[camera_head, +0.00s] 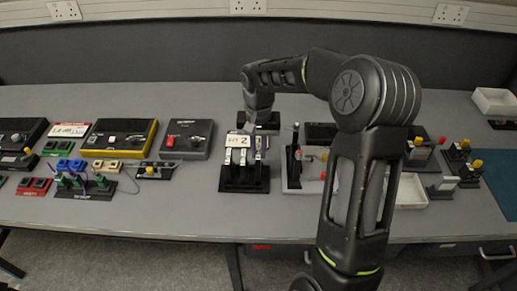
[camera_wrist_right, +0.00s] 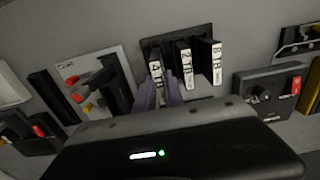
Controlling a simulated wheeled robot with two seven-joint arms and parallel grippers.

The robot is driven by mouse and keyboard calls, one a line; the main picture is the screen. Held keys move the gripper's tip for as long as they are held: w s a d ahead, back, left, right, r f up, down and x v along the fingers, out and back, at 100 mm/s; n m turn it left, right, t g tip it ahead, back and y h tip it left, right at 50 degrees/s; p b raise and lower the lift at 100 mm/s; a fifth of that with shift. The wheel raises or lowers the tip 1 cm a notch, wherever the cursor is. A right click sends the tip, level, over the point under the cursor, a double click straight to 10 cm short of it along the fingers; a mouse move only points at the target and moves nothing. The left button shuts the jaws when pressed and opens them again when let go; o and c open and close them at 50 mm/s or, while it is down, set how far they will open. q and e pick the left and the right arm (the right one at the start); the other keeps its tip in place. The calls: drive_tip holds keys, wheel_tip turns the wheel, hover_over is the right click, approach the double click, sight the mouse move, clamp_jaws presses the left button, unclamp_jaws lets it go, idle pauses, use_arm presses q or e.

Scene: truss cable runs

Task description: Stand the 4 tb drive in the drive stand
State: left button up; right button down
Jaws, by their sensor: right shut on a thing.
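The 4 TB drive (camera_wrist_right: 155,71) is a slim black block with a white label, at the left end of a row of drives in the right wrist view. My right gripper (camera_wrist_right: 160,95) is shut on it, with pale purple-grey fingers at its near end. The drive stand (camera_head: 244,180) is a black block at the middle of the bench in the head view, and its dark base (camera_wrist_right: 150,43) shows behind the drives in the wrist view. The 4 TB drive is upright at the stand's slot; I cannot tell how deep it sits. My left gripper is out of view.
A 2 TB drive (camera_wrist_right: 183,65) and another labelled drive (camera_wrist_right: 211,60) stand beside it. Bare bench lies in front of the stand.

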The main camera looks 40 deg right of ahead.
drive_tip(key=shift+f, duration=0.25)
idle(0.4)
drive_tip(key=shift+f+b, duration=0.45)
drive_tip(key=shift+b, duration=0.05)
drive_tip(key=shift+f, duration=0.15)
drive_tip(key=shift+f+b, duration=0.45)
idle(0.5)
drive_tip(key=c, duration=1)
unclamp_jaws()
drive_tip(key=shift+c, duration=0.2)
drive_tip(key=shift+r, duration=0.1)
drive_tip(key=shift+r+p, duration=2.6)
drive_tip(key=shift+r, duration=1.1)
